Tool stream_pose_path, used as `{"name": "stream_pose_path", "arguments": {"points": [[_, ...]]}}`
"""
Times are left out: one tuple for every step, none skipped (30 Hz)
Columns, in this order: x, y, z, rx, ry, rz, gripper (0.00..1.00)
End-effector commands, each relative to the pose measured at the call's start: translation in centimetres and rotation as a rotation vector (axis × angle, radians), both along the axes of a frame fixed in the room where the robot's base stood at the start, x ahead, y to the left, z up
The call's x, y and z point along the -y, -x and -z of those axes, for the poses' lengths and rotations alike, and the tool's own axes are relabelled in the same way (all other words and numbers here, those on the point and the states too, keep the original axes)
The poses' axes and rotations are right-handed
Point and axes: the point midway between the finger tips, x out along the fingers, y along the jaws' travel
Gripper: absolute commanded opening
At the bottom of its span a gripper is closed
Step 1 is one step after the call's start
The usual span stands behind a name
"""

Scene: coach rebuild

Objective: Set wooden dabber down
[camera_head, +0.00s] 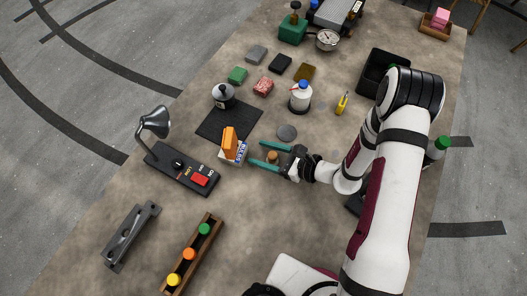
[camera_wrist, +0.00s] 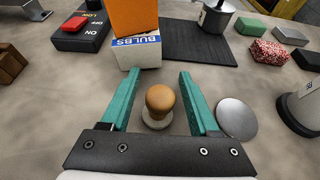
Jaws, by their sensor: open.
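The wooden dabber (camera_wrist: 160,100) stands upright on the table, with a round wooden knob on a pale round base. It also shows small in the head view (camera_head: 272,156). My gripper (camera_wrist: 160,84) is open, with its teal fingers on either side of the dabber and a gap to each side. It also shows in the head view (camera_head: 262,153), low over the table. A flat grey disc (camera_wrist: 236,118) lies just right of the right finger, and it shows in the head view (camera_head: 287,132).
A bulbs box (camera_wrist: 138,52) with an orange block (camera_wrist: 134,17) on it stands just beyond my fingertips. A black ribbed mat (camera_wrist: 186,42) lies behind it. A switch panel (camera_head: 182,170) is to the left. A white bottle (camera_head: 300,98) stands farther back.

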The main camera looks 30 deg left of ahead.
Motion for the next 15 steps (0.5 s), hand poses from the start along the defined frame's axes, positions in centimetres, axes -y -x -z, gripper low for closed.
{"name": "stream_pose_path", "arguments": {"points": [[0.2, -0.1, -0.3, 0.001, 0.0, 0.002, 0.62], [0.6, -0.1, -0.4, 0.001, 0.0, 0.002, 0.62], [1.3, -0.2, -0.7, 0.001, -0.001, 0.004, 0.62], [1.9, -0.1, -1.0, 0.001, -0.001, 0.004, 0.62], [2.5, -0.2, -1.2, 0.001, -0.001, 0.006, 0.62], [3.0, -0.1, -1.9, 0.003, -0.001, 0.003, 0.62], [2.8, -0.1, -2.7, 0.005, -0.001, -0.001, 0.62], [2.8, -0.1, -3.4, 0.006, -0.001, -0.001, 0.62], [2.8, 0.0, -4.4, 0.006, -0.001, -0.002, 0.62], [2.8, -0.1, -5.0, 0.006, -0.001, -0.003, 0.62], [2.8, 0.0, -5.6, 0.006, -0.001, -0.002, 0.62], [2.8, 0.0, -6.4, 0.005, -0.001, -0.001, 0.62], [2.8, 0.0, -6.9, 0.004, -0.001, -0.001, 0.62], [2.8, -0.1, -7.3, 0.004, -0.002, -0.001, 0.62], [2.8, 0.0, -7.7, 0.003, -0.001, -0.001, 0.62]]}}
